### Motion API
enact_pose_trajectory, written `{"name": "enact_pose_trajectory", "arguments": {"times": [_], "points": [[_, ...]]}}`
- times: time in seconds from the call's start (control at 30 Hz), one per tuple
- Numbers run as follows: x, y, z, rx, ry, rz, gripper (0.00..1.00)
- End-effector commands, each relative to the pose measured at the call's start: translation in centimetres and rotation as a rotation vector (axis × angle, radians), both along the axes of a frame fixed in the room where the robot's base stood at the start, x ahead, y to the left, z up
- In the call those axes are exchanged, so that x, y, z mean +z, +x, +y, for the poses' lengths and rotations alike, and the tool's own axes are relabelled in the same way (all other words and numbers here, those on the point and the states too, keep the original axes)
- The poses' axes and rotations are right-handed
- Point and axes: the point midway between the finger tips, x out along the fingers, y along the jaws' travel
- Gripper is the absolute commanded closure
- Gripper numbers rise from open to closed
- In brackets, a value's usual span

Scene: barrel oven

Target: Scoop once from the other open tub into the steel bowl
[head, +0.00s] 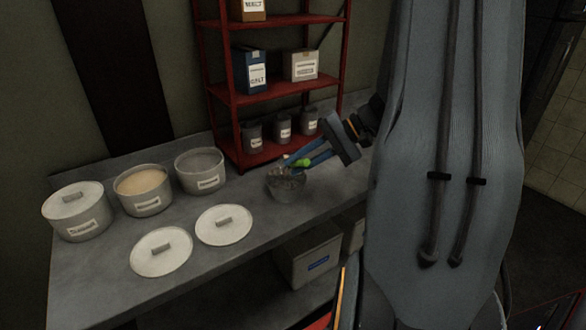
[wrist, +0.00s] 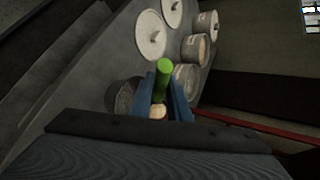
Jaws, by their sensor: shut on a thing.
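My gripper (head: 308,158) is shut on a green handle (head: 302,163), which also shows between the blue fingers in the wrist view (wrist: 163,78). A pale round end (wrist: 157,112) shows below the handle; I cannot tell if it is the scoop's load. The steel bowl (head: 288,190) stands on the bench right under the gripper, with greyish matter or reflections inside; it also shows in the wrist view (wrist: 122,97). One open tub (head: 143,200) holds tan stuff. The other open tub (head: 200,180) looks grey inside. The scoop's head is not clearly visible.
A lidded tub (head: 80,220) stands at the left. Two loose lids, one nearer (head: 160,258) and one farther (head: 223,230), lie on the grey bench (head: 110,285). A red shelf (head: 265,92) with boxes and dark canisters stands behind the bowl. Bins sit below the bench.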

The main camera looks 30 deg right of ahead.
Motion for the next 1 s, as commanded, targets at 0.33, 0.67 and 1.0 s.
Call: {"name": "enact_pose_trajectory", "arguments": {"times": [0.33,0.67,1.0], "points": [[-1.7,-0.5,-0.9,-0.004,0.197,-0.154,1.0],[-3.0,-0.9,-1.3,-0.003,0.385,-0.303,1.0],[-3.3,-1.2,-1.6,-0.001,0.483,-0.385,1.0]]}}
